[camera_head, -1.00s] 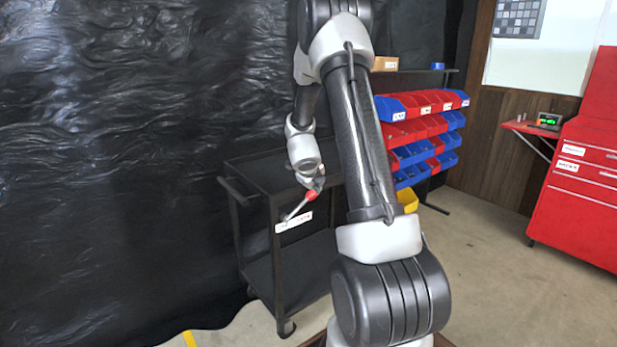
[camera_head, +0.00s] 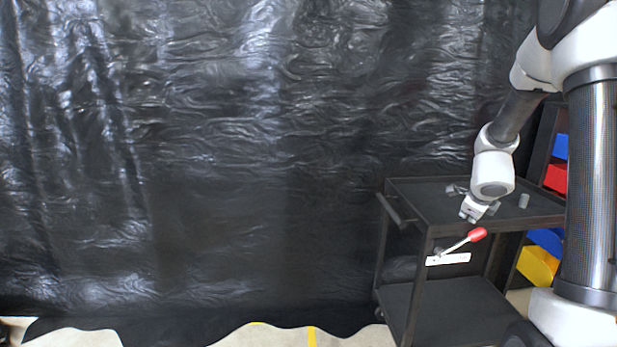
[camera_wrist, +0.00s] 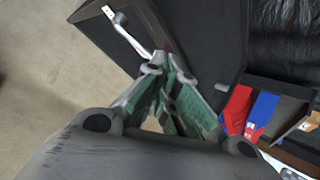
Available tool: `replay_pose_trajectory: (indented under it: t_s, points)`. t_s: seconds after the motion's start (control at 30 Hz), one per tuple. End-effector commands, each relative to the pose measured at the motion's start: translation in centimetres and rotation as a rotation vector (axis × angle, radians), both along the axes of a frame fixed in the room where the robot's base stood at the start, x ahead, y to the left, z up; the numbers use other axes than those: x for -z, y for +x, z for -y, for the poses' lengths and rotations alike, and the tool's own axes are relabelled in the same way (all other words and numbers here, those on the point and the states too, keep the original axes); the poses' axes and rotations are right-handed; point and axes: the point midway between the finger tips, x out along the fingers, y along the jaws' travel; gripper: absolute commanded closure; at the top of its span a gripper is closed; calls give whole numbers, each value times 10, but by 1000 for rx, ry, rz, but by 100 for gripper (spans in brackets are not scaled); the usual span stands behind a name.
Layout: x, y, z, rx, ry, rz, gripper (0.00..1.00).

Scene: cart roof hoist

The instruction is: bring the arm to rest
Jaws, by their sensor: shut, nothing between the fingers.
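My arm reaches in from the right edge of the head view, bent downward over the black cart (camera_head: 440,208). My gripper (camera_head: 470,213) hangs at the front edge of the cart's top shelf. It is just above and left of a red knob (camera_head: 477,234) on a silver lever, and appears apart from it. In the wrist view my gripper (camera_wrist: 168,76) points away with its green-sided fingers together and nothing between them. The dark cart shows beyond the fingers there, with a pale bar (camera_wrist: 128,32) along it.
A grey cylinder (camera_head: 524,201) stands on the cart top. Red and blue bins (camera_wrist: 248,110) are at the right. Black sheeting (camera_head: 200,150) covers the back. Open floor (camera_wrist: 45,80) shows left of the cart in the wrist view.

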Motion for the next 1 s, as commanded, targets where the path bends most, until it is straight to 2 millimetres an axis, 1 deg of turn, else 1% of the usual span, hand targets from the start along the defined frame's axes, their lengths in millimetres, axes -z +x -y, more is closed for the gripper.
replay_pose_trajectory:
  t_s: [0.03, 0.07, 0.1, 0.17, 0.2, 0.27, 0.3, 0.37, 0.4, 0.47, 0.5, 0.6, 0.7, 0.8, 0.9, 1.0]
  points:
    - [4, -6, -16, -168, -29, -31, 100]
    - [1, -11, -28, -286, -53, -46, 100]
    - [-5, -21, -45, -450, -89, -64, 100]
    - [-16, -41, -75, -703, -149, -93, 100]
    - [-25, -60, -93, -873, -192, -117, 100]
    - [-39, -94, -119, -1128, -264, -158, 100]
    - [-48, -122, -132, -1295, -314, -194, 100]
    - [-60, -163, -145, -1517, -388, -253, 100]
    - [-68, -190, -149, -1648, -438, -298, 100]
    - [-80, -228, -150, -1817, -515, -370, 100]
    - [-87, -251, -148, -1912, -566, -421, 100]
    - [-105, -297, -138, -2073, -702, -537, 100]
    - [-122, -321, -130, -2127, -843, -601, 100]
    - [-135, -329, -133, -2122, -960, -581, 100]
    - [-147, -331, -139, -2109, -1033, -541, 100]
    - [-152, -331, -143, -2105, -1069, -520, 100]
